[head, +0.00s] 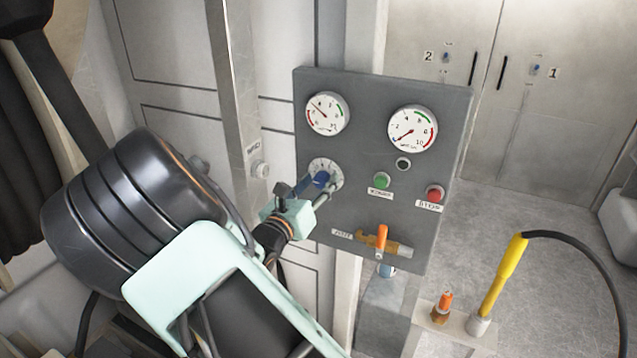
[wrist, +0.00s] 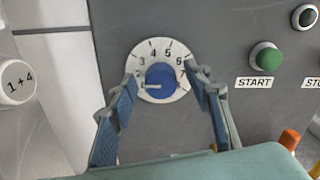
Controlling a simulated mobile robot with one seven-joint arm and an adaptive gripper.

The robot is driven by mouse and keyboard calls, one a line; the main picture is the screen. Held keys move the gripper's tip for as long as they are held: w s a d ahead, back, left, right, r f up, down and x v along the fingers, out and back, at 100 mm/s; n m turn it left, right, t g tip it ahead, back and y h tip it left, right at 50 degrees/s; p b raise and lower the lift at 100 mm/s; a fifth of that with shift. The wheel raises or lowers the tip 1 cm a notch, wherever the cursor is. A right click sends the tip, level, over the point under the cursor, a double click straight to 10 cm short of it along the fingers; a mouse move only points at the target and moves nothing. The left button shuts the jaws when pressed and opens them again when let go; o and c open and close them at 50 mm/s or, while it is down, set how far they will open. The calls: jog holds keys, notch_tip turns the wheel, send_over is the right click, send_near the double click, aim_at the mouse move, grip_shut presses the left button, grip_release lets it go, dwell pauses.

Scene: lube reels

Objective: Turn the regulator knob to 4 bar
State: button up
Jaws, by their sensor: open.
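The blue regulator knob (wrist: 161,80) sits in the middle of a white numbered dial (wrist: 145,52) on a grey panel (head: 385,85). The digits 3, 4, 5, 6 and 7 are readable; the white mark on the knob points left, at the dial's lower left below 3. My gripper (wrist: 163,90) is open, with one blue-padded finger on each side of the knob. The pads look apart from the knob. In the head view the knob (head: 321,179) is partly hidden by my gripper (head: 315,190).
Two round gauges, left (head: 326,113) and right (head: 412,128), sit above. A green START button (head: 381,181) and red STOP button (head: 434,194) are right of the dial. An orange valve lever (head: 381,238) is below.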

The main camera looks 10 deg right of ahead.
jog(key=shift+w+d, duration=0.1)
jog(key=shift+c, duration=0.4)
jog(key=c, duration=1)
jog(key=shift+c, duration=0.2)
jog(key=shift+m, duration=0.3)
jog(key=shift+c, duration=0.2)
jog(key=m+b, duration=0.3)
jog(key=shift+f+b, duration=0.25)
jog(key=shift+b, duration=0.05)
jog(key=m+b, duration=0.4)
jog(key=shift+d+f, duration=0.1)
jog(key=m+b, duration=0.5)
jog(key=b, duration=0.2)
jog(key=m+b, duration=0.1)
jog(key=b, duration=0.1)
jog(key=shift+b, duration=0.35)
jog(key=shift+r+m, duration=0.25)
jog(key=shift+m, duration=0.15)
